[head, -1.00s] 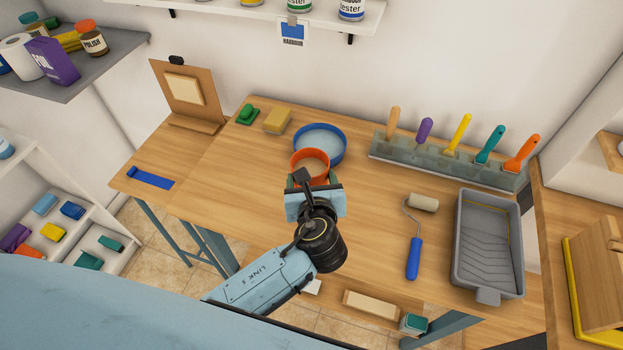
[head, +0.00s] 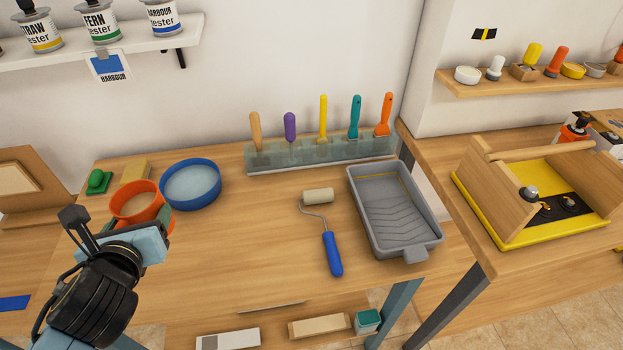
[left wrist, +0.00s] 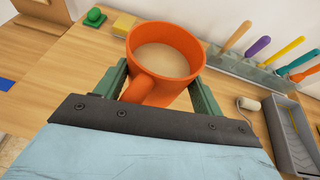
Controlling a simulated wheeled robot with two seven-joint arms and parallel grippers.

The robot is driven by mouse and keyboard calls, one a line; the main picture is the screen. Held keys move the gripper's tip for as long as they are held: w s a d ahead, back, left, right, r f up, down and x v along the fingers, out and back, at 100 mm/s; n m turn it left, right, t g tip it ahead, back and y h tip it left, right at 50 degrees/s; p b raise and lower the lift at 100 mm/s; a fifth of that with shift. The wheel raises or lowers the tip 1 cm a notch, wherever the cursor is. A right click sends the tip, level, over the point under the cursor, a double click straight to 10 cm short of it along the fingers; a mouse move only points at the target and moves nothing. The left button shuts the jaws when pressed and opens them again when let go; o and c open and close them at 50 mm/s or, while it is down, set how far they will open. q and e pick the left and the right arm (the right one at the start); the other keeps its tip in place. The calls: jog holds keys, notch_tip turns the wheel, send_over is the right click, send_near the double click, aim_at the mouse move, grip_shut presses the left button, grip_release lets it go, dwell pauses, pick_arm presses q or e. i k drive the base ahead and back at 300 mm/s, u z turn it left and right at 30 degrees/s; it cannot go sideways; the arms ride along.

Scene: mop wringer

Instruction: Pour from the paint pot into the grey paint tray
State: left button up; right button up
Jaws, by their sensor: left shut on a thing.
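The orange paint pot (head: 138,198) is at the left of the workbench, in front of a blue round bowl (head: 191,184). In the left wrist view the pot (left wrist: 169,41) holds beige liquid (left wrist: 163,60) and stays roughly upright. My left gripper (left wrist: 160,90) is shut on it, with a green finger on either side of its handle. In the head view the gripper (head: 140,236) partly hides the pot's near side. The grey paint tray (head: 396,213) lies on the bench to the right, and no paint shows in it. My right gripper is not in view.
A roller with a blue handle (head: 332,253) lies between pot and tray. A green block (head: 98,182) and a yellow sponge (head: 134,171) are behind the pot.

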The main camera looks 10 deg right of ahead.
aim_at(398, 221)
jog(key=k, duration=1.35)
jog(key=z, duration=0.4)
jog(key=i, duration=0.35)
jog(key=z, duration=0.95)
jog(key=i, duration=1.3)
jog(key=u, duration=0.25)
